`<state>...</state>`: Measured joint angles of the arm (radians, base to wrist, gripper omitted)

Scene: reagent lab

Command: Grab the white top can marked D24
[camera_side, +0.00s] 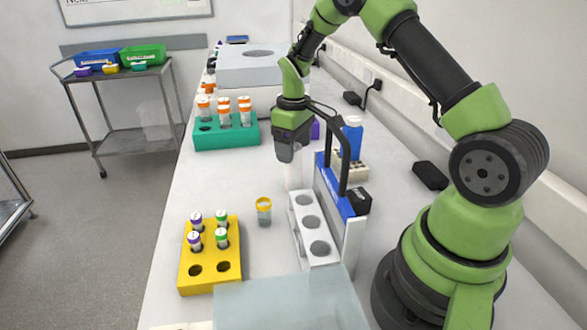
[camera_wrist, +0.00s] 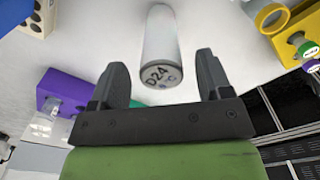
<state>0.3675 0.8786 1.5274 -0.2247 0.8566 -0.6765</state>
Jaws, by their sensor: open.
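The white top can marked D24 (camera_wrist: 161,45) shows in the wrist view, with its marked white top facing me. It lies between the lines of my two fingers, just ahead of the fingertips. My gripper (camera_wrist: 162,75) is open and empty, with a finger to either side of the can's marked end. In the side view my gripper (camera_side: 287,155) points down above the far end of the white rack (camera_side: 302,225). A pale can (camera_side: 294,178) shows faintly below it, and I cannot tell whether it stands in the rack.
A blue-and-white device (camera_side: 335,190) stands close to the right of the rack. A yellow-capped jar (camera_side: 264,212) and a yellow rack (camera_side: 209,272) of capped tubes are at the front left. A green rack (camera_side: 225,134) is behind. A purple block (camera_wrist: 70,92) shows in the wrist view.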

